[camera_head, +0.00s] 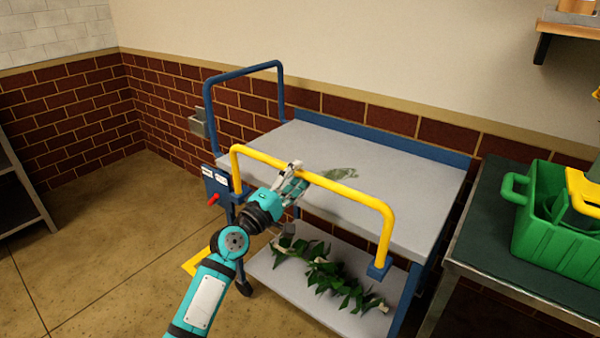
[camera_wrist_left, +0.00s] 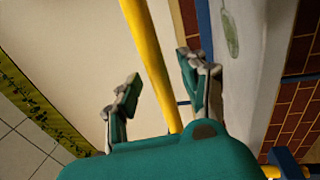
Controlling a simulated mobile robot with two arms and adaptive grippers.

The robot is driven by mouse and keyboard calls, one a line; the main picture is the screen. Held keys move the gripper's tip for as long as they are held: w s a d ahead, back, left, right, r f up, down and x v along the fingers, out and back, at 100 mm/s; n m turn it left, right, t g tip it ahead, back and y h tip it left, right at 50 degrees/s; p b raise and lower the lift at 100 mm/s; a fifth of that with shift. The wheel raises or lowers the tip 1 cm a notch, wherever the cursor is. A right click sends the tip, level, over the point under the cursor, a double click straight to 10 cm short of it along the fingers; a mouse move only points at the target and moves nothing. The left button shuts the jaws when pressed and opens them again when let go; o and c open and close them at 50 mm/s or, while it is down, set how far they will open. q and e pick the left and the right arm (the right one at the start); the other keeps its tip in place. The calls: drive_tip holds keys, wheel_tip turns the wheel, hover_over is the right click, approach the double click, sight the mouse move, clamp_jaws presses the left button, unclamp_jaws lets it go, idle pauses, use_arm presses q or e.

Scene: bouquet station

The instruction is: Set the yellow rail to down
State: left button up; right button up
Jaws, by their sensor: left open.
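The yellow rail (camera_head: 385,236) stands upright along the front long side of a blue-framed cart, with its top bar above the grey cart top (camera_head: 395,175). My left gripper (camera_head: 297,173) is at the top bar, left of its middle, with its jaws open. In the left wrist view the yellow rail (camera_wrist_left: 149,60) runs between the two spread fingers of the left gripper (camera_wrist_left: 160,68). I cannot tell whether either finger touches it. My right gripper is not in view.
A blue rail (camera_head: 244,72) stands at the cart's far left end. Leafy greenery (camera_head: 325,273) lies on the lower shelf, and a small leafy piece (camera_head: 341,173) lies on the top. A dark table (camera_head: 488,225) with a green crate (camera_head: 555,245) stands close on the right.

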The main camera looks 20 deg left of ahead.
use_arm(q)
drive_tip(key=shift+x, duration=0.95)
drive_tip(key=c, duration=0.9)
drive_tip(key=shift+w, duration=0.1)
clamp_jaws()
